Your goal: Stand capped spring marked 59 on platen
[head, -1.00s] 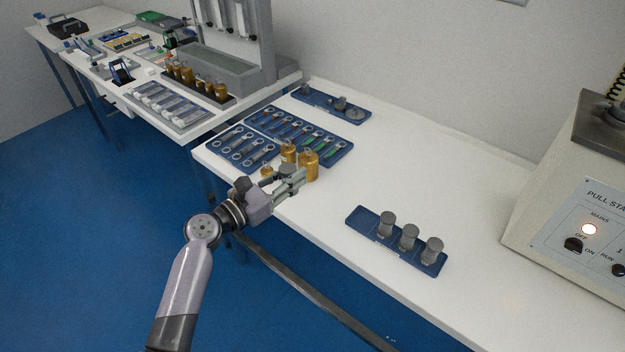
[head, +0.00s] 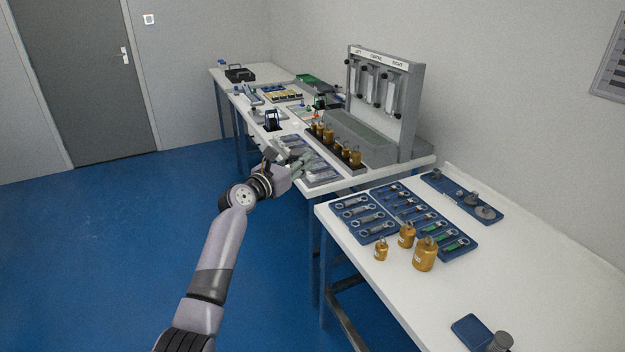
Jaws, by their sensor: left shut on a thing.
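My left gripper (head: 298,162) is shut on a small grey piece, which looks like a capped spring and is mostly hidden by the fingers. It is held over the near edge of the far bench, in front of the grey tray there. No number can be read on it. A similar grey capped spring (head: 499,342) stands on a blue tray (head: 468,329) at the bottom edge, partly cut off. I cannot make out the platen in this view. My right gripper is not in view.
A grey rig with hanging tubes (head: 410,105) stands at the back, with brass weights (head: 354,158) before it. More brass weights (head: 425,255) stand beside a blue spanner tray (head: 372,239) on the near bench (head: 560,290). Blue floor is free at left.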

